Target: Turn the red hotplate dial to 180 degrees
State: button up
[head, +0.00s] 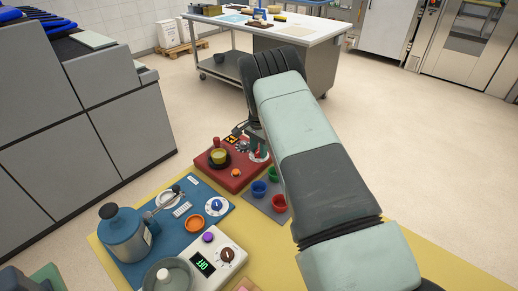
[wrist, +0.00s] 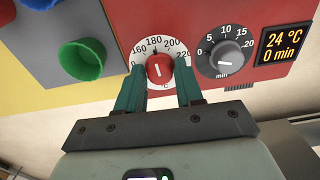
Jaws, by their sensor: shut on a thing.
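The red hotplate (head: 232,181) stands on the yellow table in the head view, below my arm. Its red dial (wrist: 159,66) shows in the wrist view, in front of a white round scale with numbers including 140, 160, 180, 200 and 220. My gripper (wrist: 159,80) has one green finger on each side of the dial and is shut on it. A short white mark on the dial runs roughly up and down, in line with about 180; its exact reading is hard to tell. In the head view my arm hides most of the gripper.
A grey timer dial (wrist: 223,60), marked in minutes, is right of the red dial. A display (wrist: 282,45) reads 24 °C and 0 min. Coloured cups, including a green one (wrist: 82,60), stand beside the hotplate.

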jog(key=shift+m, duration=0.4)
jog(key=o, duration=1)
notch_tip(320, 180, up, 11)
jog(key=shift+f, duration=0.1)
